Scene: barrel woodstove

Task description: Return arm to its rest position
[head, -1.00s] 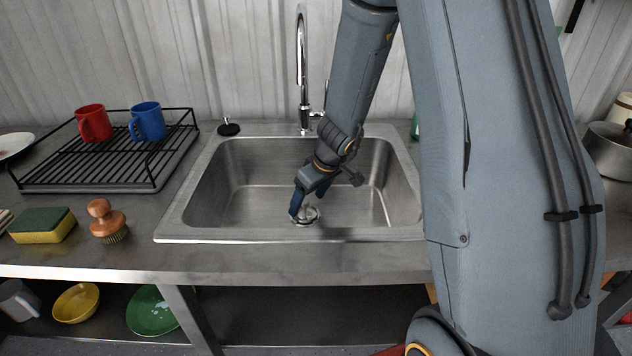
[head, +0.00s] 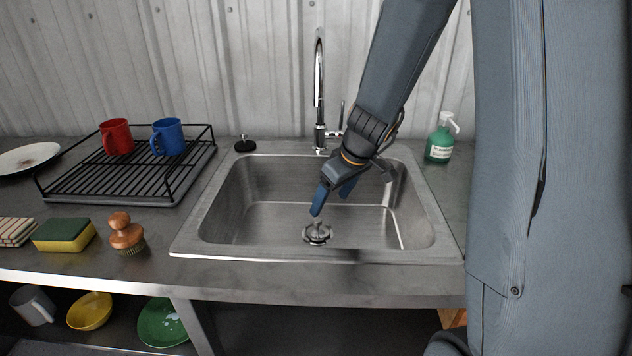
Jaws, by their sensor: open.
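My gripper (head: 333,201) hangs from my arm over the sink (head: 255,250), its blue fingers pointing down and to the left. It is open, with nothing seen between the fingers. The metal drain strainer (head: 317,233) lies at the sink bottom just below the fingertips; I cannot tell if they are apart from it. My upper arm links fill the right side of the head view and hide the counter there.
The tap (head: 319,95) stands behind the sink, with a soap bottle (head: 439,140) to its right. A black rack (head: 125,180) holds a red mug (head: 116,137) and a blue mug (head: 168,137). A sponge (head: 64,235) and a brush (head: 126,234) sit at the left front.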

